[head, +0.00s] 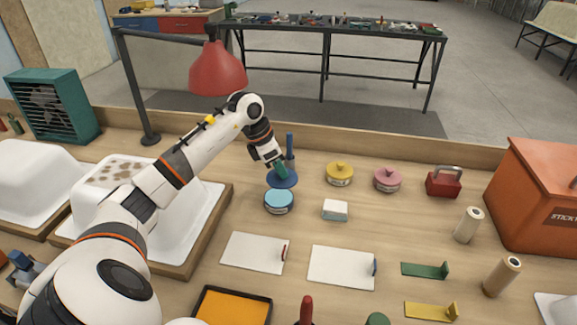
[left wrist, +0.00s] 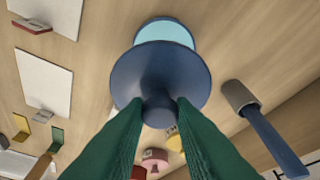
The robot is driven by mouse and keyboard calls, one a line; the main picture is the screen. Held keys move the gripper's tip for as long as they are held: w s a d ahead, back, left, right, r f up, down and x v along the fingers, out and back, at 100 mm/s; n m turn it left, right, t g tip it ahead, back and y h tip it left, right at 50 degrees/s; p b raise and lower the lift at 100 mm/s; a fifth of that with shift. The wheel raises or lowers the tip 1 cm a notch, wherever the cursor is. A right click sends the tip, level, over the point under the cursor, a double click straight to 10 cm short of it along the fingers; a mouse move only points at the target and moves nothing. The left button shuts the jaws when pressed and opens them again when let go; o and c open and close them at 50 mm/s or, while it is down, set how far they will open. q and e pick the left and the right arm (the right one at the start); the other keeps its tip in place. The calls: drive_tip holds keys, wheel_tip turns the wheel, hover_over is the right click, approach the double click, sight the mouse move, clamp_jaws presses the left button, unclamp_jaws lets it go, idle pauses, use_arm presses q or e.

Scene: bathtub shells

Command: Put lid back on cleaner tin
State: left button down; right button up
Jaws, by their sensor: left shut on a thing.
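My left gripper (head: 281,169) is shut on the knob of a dark blue round lid (head: 284,181). In the left wrist view, the green fingers (left wrist: 158,108) pinch the knob, and the lid (left wrist: 150,70) fills the middle. The open cleaner tin (head: 279,205), with a light blue top, stands on the bench just in front of the lid in the head view. In the left wrist view the lid partly covers the tin (left wrist: 168,32). The lid appears held above the bench, offset from the tin; the exact gap is unclear. My right gripper is not in view.
A blue-handled tool (head: 290,146) stands close behind the lid. A yellow-lidded tin (head: 339,174) and a pink-lidded tin (head: 387,180) stand to the right. A white block (head: 335,210) lies right of the open tin. White tub shells (head: 150,210) are at left.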

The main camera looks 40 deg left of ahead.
sight(271, 177)
use_arm(q)
drive_tip(key=shift+s+a+r, duration=0.1)
drive_tip(key=shift+s+a, duration=0.15)
drive_tip(key=shift+a, duration=0.05)
drive_tip(key=shift+s+a+f, duration=0.1)
drive_tip(key=shift+a+f, duration=0.05)
drive_tip(key=shift+f, duration=0.05)
drive_tip(key=shift+f+b, duration=2.25)
drive_tip(key=shift+f, duration=0.75)
drive_tip(key=shift+r, duration=0.1)
drive_tip(key=shift+f, duration=0.2)
drive_tip(key=c, duration=0.7)
unclamp_jaws()
drive_tip(key=shift+o, duration=0.2)
